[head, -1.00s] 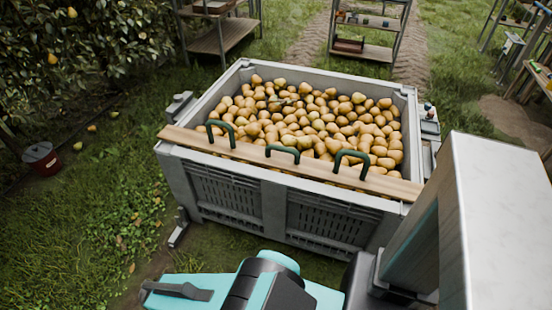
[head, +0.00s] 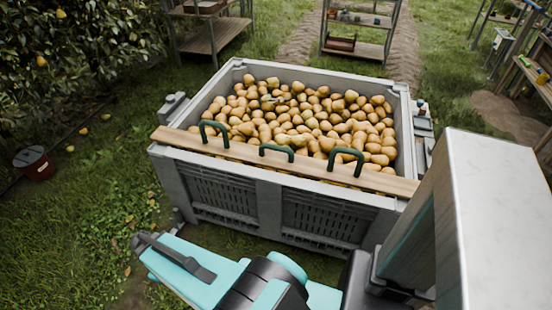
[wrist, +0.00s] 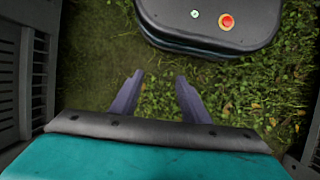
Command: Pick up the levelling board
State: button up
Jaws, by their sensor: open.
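The levelling board (head: 238,151) is a long wooden plank with several dark green handles along it. In the head view it lies across the near rim of the grey bin (head: 259,207), both ends reaching past the bin's corners. Its middle handle (head: 277,150) is lower than the two outer ones. My gripper (wrist: 158,92) shows in the wrist view with its two fingers apart and nothing between them. It points down over grass, away from the board. The board is not in the wrist view, and my gripper's fingers are not visible in the head view.
The bin is full of pears (head: 300,115). Shelves (head: 357,45) stand behind it, and a bench (head: 535,75) is at the right. A red-brown bucket (head: 34,164) sits on the grass at left. The wrist view shows slatted grey sides at its left edge.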

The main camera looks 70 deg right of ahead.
jog(key=w+d+r, duration=0.3)
jog(key=d+r, duration=0.1)
jog(key=d, duration=0.4)
jog(key=w+d+r, duration=0.2)
jog(key=d+r, duration=0.2)
jog(key=d, duration=0.4)
jog(key=h, duration=0.2)
send_near(276, 146)
jog(key=v, duration=0.2)
jog(key=shift+w+a+r, duration=0.1)
jog(key=shift+w+r, duration=0.05)
jog(key=shift+w, duration=0.05)
jog(key=shift+x, duration=4.3)
